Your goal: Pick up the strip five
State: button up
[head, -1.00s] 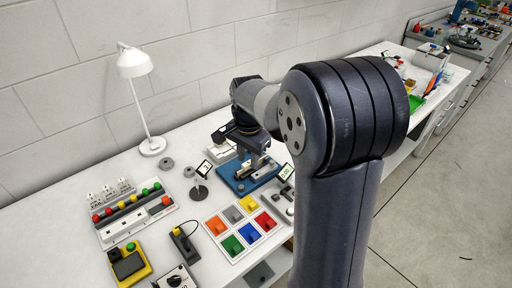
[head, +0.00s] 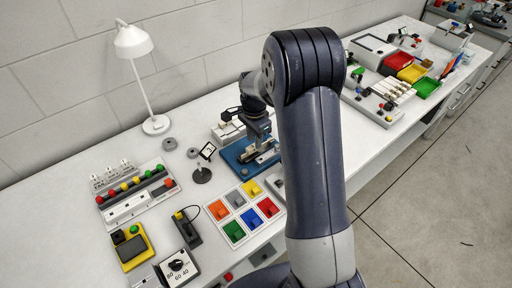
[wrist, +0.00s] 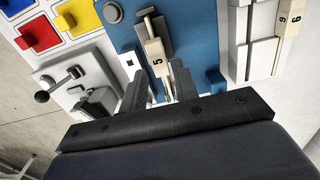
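Strip five, with a cream end tag marked 5 (wrist: 157,60), lies in a metal holder on the blue base plate (wrist: 198,35) in the wrist view. My gripper (wrist: 160,88) is open, with its two dark fingers on either side of the strip's near part. I cannot tell whether either finger touches it. In the head view my gripper is over the blue base plate (head: 234,162), and my arm hides part of that fixture.
A white rack (wrist: 244,45) holds strips tagged 6 and 9 to the right in the wrist view. A lever fixture (wrist: 78,88) stands left of my gripper. A panel of coloured blocks (head: 233,228), a small stand (head: 202,175) and a lamp (head: 134,42) are on the bench.

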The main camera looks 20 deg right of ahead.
jog(key=shift+f, duration=1.7)
grip_shut()
